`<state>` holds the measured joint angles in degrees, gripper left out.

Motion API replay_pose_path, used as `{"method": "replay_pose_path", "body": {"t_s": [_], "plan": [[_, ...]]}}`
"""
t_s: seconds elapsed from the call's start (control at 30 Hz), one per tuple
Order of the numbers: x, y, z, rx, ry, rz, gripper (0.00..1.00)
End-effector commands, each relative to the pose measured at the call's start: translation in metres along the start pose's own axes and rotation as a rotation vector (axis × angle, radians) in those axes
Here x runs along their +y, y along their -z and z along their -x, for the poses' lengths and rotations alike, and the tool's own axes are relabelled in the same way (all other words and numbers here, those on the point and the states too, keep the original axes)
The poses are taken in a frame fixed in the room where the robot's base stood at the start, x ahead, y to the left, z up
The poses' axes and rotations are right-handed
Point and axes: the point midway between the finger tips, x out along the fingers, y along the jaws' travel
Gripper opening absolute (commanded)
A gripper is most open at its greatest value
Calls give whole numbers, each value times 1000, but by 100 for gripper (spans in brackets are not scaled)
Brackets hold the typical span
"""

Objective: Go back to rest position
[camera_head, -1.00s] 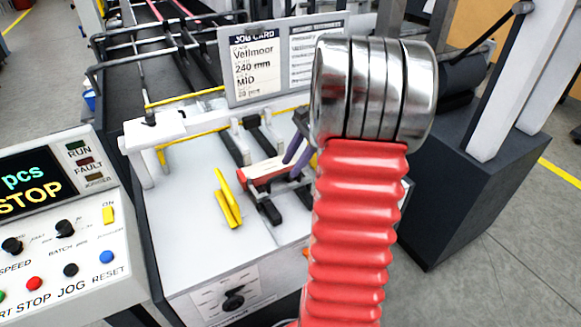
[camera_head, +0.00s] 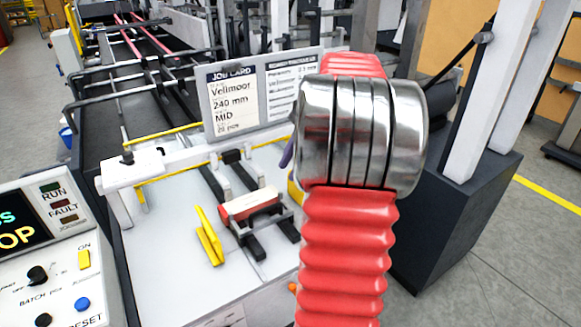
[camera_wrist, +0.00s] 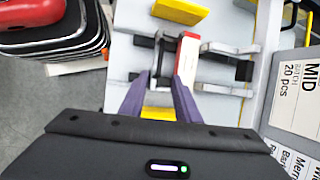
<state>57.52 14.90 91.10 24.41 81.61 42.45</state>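My gripper (camera_wrist: 160,88) shows in the wrist view as two purple fingers spread apart with nothing held between them. It is above the white machine table. In the head view only a purple sliver shows; my red and silver arm hides the rest. A red and white block (camera_head: 252,204) sits on dark rails on the table, left of my arm. In the wrist view the block (camera_wrist: 187,58) lies just beyond the right fingertip, apparently below it.
A job card (camera_head: 236,105) stands behind the table. A control panel (camera_head: 55,250) is at the lower left. Yellow pieces (camera_head: 208,238) stand on the table. A dark cabinet (camera_head: 440,210) is right of my arm. Grey floor is open at the far right.

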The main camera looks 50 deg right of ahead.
Motion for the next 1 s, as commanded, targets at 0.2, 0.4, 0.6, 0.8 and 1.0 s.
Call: {"method": "replay_pose_path", "body": {"t_s": [0.2,0.4,0.6,0.8,1.0], "plan": [[0,0,0,0,0,0,29],[0,0,0,0,0,3,29],[-3,5,0,20,11,64,29],[14,22,-22,70,-21,185,29],[34,10,-36,132,-62,344,29]]}}
